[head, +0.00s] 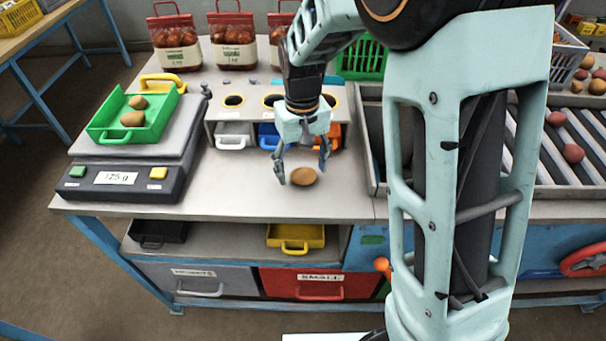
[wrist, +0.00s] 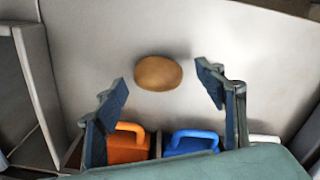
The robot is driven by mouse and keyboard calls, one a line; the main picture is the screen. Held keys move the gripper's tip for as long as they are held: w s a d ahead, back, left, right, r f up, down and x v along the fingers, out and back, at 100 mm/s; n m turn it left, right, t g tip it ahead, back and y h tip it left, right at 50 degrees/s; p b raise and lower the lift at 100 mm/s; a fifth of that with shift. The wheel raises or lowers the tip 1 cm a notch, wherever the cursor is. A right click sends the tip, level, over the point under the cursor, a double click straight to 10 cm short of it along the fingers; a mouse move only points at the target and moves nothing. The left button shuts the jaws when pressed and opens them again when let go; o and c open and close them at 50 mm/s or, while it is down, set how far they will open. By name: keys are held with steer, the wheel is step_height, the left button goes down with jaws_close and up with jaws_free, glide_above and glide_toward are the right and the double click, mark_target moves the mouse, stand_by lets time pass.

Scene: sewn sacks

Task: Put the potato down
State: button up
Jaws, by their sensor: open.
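A brown potato (head: 303,176) lies on the grey tabletop (head: 240,190) in front of the row of coloured scoops. My gripper (head: 303,172) is open above it, with one finger to each side. In the wrist view the potato (wrist: 158,73) lies on the bare surface between and just beyond the spread fingertips of my gripper (wrist: 167,80). Neither finger appears to touch it.
A scale (head: 125,170) reading 125 g stands at the left, with a green tray (head: 103,131) holding two potatoes. White, blue and orange scoops (head: 235,141) sit under a holed shelf behind the potato. A roller conveyor (head: 545,160) with potatoes is at the right. The tabletop front is clear.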

steer(key=shift+f, duration=0.75)
steer(key=shift+c, duration=0.5)
steer(key=c, duration=1.3)
steer(key=shift+r, duration=0.1)
